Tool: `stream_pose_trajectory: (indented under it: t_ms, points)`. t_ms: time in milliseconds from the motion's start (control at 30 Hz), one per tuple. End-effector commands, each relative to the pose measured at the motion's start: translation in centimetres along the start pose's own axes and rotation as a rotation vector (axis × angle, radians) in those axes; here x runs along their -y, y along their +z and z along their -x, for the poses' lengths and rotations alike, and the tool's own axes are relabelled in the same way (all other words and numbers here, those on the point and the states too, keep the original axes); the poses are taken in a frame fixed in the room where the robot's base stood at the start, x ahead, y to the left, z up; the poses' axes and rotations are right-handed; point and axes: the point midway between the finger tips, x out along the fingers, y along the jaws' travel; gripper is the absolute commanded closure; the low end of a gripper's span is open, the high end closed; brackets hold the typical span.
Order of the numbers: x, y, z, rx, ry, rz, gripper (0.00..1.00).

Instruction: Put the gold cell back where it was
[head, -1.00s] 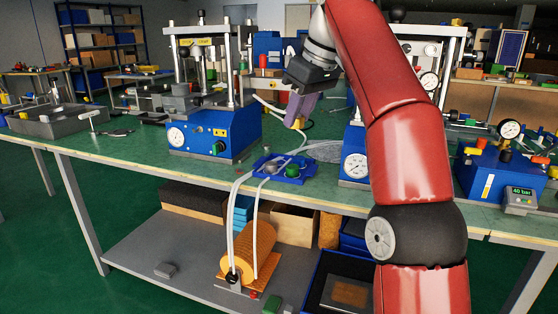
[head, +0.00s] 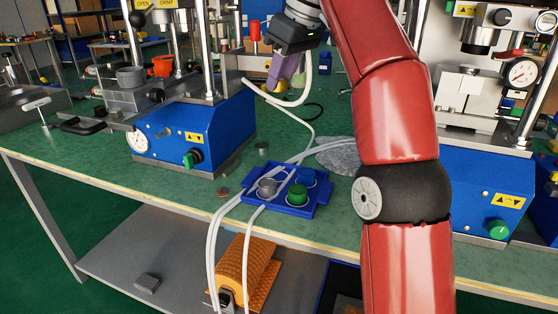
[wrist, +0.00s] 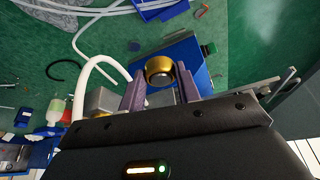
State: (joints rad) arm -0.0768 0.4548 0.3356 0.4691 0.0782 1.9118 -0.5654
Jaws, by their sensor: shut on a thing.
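My gripper (wrist: 160,88) is shut on the gold cell (wrist: 159,66), a short gold cylinder with a dark round top, held between its purple fingertips in the wrist view. In the head view my gripper (head: 284,74) hangs in the air to the right of the left press (head: 205,130), above the bench; the gold cell cannot be made out there. A blue tray (head: 318,203) lies near the bench's front edge, below my gripper in the picture. It holds a grey cell (head: 267,187) at front left and a green cell (head: 297,195) at front right. Its two back places look empty.
White hoses (head: 222,215) cross the tray and hang over the front edge to an orange roll (head: 245,268) on the lower shelf. A second press (head: 488,185) stands at right. Small discs (head: 262,146) lie beside the left press. The bench (head: 110,165) is clear at front left.

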Motion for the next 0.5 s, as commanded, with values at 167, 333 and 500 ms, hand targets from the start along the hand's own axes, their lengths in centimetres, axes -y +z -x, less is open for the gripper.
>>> stream_pose_trajectory:
  t_ms: [167,333,500]
  points:
    - [0.0,0.6,-1.1,0.003,0.001,0.0,0.96]
    - [0.0,2.0,-4.4,0.004,-0.001,-0.002,0.96]
    - [0.1,3.8,-8.7,0.002,0.0,-0.002,0.96]
